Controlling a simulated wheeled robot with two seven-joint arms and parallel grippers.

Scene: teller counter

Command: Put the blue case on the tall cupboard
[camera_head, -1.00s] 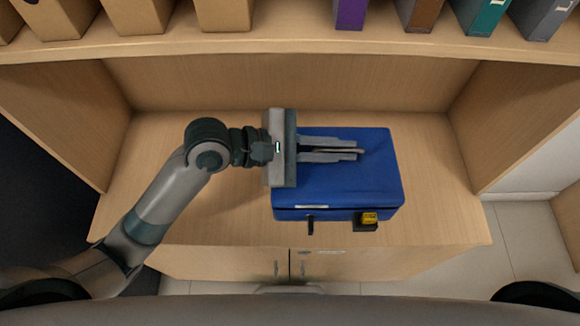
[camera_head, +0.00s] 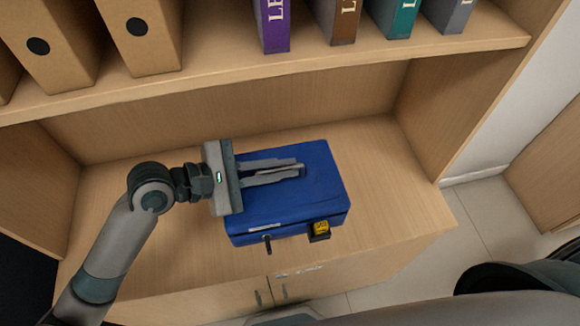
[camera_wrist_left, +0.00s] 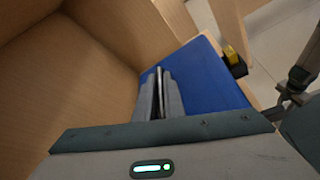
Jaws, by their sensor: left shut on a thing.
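The blue case (camera_head: 318,185) is a flat box with a yellow-and-black latch or lock on its front. It is over the wooden worktop of a cupboard (camera_head: 180,265) with two doors below; I cannot tell whether it rests there or is held just above. My left gripper (camera_head: 299,170) comes in from the left and is shut on the case's handle on the lid, which its fingers mostly hide. The left wrist view shows the fingers (camera_wrist_left: 159,95) closed over the blue lid (camera_wrist_left: 205,80). My right gripper is not in view.
A shelf (camera_head: 370,62) above and behind the case holds a purple binder (camera_head: 273,22), other coloured binders and cardboard files (camera_head: 142,35). Side panels flank the worktop recess. Bare floor (camera_head: 490,215) lies to the right.

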